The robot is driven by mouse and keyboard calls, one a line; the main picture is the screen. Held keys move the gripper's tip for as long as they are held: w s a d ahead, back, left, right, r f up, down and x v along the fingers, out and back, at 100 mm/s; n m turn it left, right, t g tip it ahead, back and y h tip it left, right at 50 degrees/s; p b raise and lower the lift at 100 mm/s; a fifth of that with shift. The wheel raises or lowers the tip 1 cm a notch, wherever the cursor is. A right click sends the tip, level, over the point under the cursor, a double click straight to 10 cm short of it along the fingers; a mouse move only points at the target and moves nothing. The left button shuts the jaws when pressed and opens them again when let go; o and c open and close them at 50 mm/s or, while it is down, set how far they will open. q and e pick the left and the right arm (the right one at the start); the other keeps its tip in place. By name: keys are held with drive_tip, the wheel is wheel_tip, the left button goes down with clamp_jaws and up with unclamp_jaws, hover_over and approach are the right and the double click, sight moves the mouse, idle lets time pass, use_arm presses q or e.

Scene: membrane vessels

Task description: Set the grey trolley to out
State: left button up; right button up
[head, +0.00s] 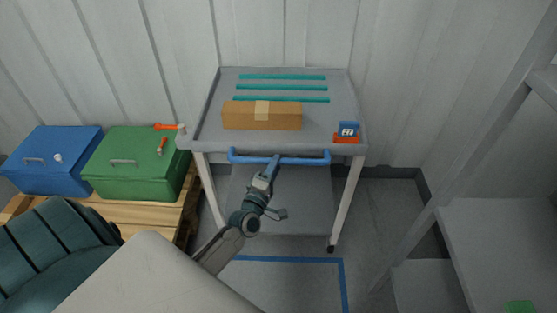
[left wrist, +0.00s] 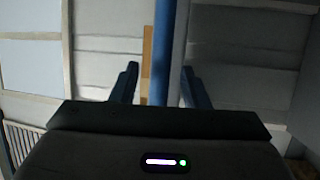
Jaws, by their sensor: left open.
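The grey trolley (head: 208,128) stands against the back wall, with a blue handle bar (head: 240,156) along its front edge. My left gripper (head: 273,166) is at the right half of this bar. In the left wrist view the bar (left wrist: 164,45) runs up the picture between the two spread fingers of my left gripper (left wrist: 160,70). The gripper is open, and I cannot tell whether a finger touches the bar. A blue outline (head: 343,280) is marked on the floor in front of the trolley. My right gripper is not in view.
On the trolley are a brown box (head: 280,117), teal strips (head: 282,77) and a small red and blue item (head: 347,132). Blue (head: 50,165) and green (head: 130,165) toolboxes sit on a pallet (head: 170,214) at left. A grey rack (head: 490,230) stands at right.

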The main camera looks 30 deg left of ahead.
use_arm(q)
drive_tip(key=shift+x, duration=1.35)
drive_tip(key=shift+f, duration=0.1)
clamp_jaws()
drive_tip(key=shift+s+f, duration=0.1)
drive_tip(key=shift+s, duration=0.05)
